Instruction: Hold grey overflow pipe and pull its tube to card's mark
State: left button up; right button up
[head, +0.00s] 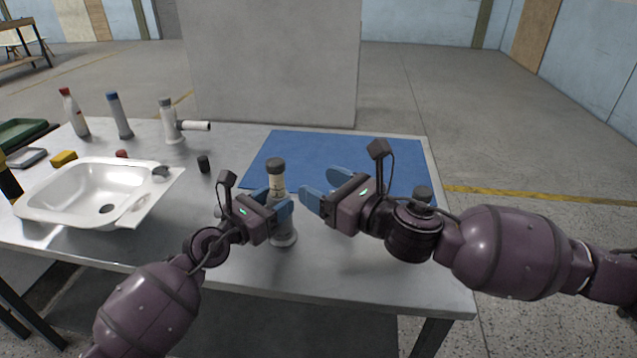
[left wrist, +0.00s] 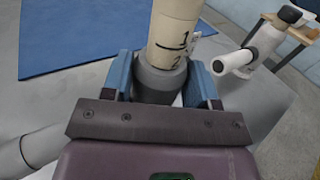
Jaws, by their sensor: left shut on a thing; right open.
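The grey overflow pipe (head: 284,238) stands upright near the table's front edge. Its cream tube (head: 277,184) rises from the top and carries a dark grey cap (head: 276,165). In the left wrist view the tube (left wrist: 176,28) shows the marks 1 and 2, with 2 close above the grey collar (left wrist: 158,82). My left gripper (head: 280,205) is shut on the pipe's grey body; its blue fingers (left wrist: 163,85) flank the collar. My right gripper (head: 324,192) is open and empty, just right of the tube. I cannot make out a card.
A blue mat (head: 310,150) lies behind the pipe. A white sink (head: 95,190) is at the left. A white pipe with a side arm (head: 172,122), two bottles (head: 118,115) and a small dark cylinder (head: 204,164) stand farther back.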

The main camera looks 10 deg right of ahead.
pick_arm(q)
jog(key=o, duration=1.1)
